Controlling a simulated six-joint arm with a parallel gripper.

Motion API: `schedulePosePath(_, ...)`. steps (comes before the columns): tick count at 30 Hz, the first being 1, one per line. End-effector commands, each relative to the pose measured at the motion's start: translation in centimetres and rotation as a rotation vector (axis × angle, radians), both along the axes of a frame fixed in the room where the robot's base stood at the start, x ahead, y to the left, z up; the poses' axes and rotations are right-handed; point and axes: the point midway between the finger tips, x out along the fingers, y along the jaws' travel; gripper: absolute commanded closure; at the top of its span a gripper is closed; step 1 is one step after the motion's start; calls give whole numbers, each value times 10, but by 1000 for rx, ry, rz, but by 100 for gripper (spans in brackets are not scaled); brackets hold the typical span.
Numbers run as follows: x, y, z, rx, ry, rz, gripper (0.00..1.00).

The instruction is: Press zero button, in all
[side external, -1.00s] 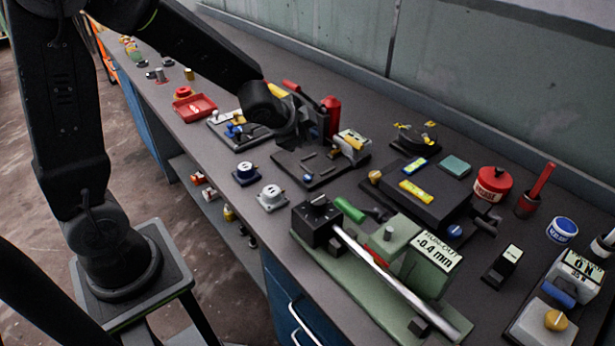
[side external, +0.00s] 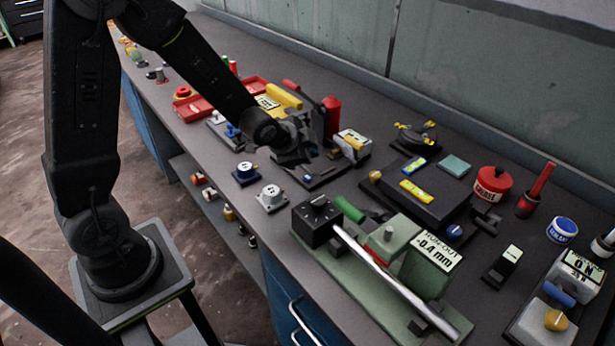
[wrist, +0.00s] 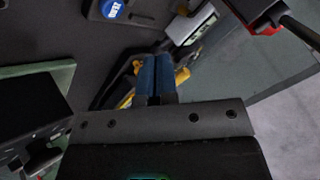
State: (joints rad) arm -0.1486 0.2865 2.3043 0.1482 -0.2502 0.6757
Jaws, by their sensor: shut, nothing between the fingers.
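A round blue button (wrist: 113,9) with white lettering that looks like ZERO sits on a dark plate at the top left of the wrist view, partly cut off by the frame edge. I cannot tell for sure which part it is in the side view. My gripper (wrist: 155,75) has its two blue fingers together and empty, apart from the button, which lies up and left of the fingertips. In the side view my gripper (side external: 308,152) is over the black plate fixture on the bench and hides part of it.
A gauge block (side external: 353,143) and a red cylinder (side external: 331,115) stand close behind my gripper. A green fixture with a steel rod (side external: 380,272) lies in front. Two small dial units (side external: 246,173) (side external: 272,197) sit near the bench edge. The bench is crowded.

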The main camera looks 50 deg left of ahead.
Motion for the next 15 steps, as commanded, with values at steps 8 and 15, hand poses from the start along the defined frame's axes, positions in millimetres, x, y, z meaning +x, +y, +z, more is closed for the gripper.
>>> schedulePosePath(8,-1,0,-32,1,2,0,100)
schedulePosePath(15,0,0,-40,1,0,1,100)
